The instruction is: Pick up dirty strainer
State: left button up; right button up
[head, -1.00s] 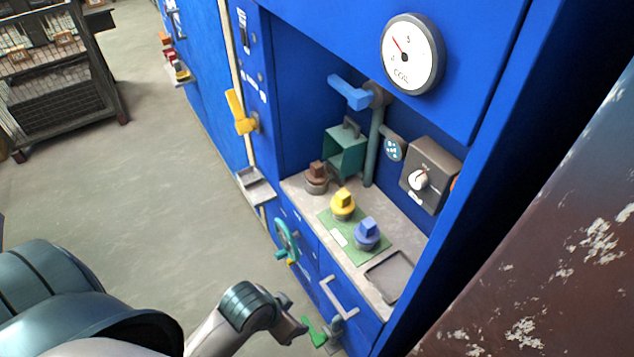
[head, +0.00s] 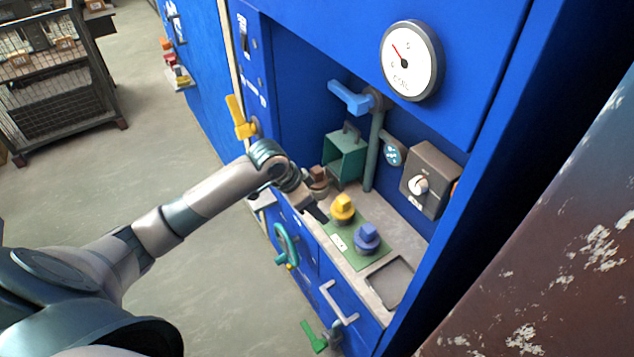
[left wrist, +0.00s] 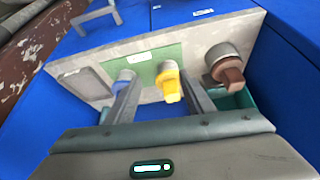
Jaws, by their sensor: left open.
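No part is marked as the strainer; three knob-topped caps stand on the counter. The brown cap (head: 318,182) is partly hidden behind my left gripper (head: 317,208) in the head view. The yellow cap (head: 342,208) and blue cap (head: 367,238) stand on a green mat (head: 350,257). In the left wrist view my left gripper (left wrist: 158,82) is open and empty. The yellow cap (left wrist: 170,80) appears between its fingers, the blue cap (left wrist: 125,77) is partly covered by one finger, and the brown cap (left wrist: 228,70) is outside the other. My right gripper is out of view.
A green open box (head: 346,157) and a vertical pipe (head: 375,150) with a blue lever (head: 350,97) stand behind the caps. A grey dial box (head: 430,177) is at right. A shallow dark tray (head: 390,281) lies at the counter's near end. Blue walls enclose the recess.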

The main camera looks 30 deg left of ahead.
pick_arm(q)
jog(key=w+a+r+n+t, duration=0.1)
jog(key=w+a+r, duration=0.8)
jog(key=a+r, duration=0.2)
jog(key=shift+w+r, duration=0.2)
jog(key=shift+r, duration=0.2)
jog(key=shift+d+f, duration=0.1)
jog(key=p, duration=0.4)
send_near(321, 168)
jog(key=x, duration=0.4)
jog(key=shift+w+d+f, duration=0.1)
jog(key=shift+w+f, duration=0.05)
jog(key=shift+f, duration=0.1)
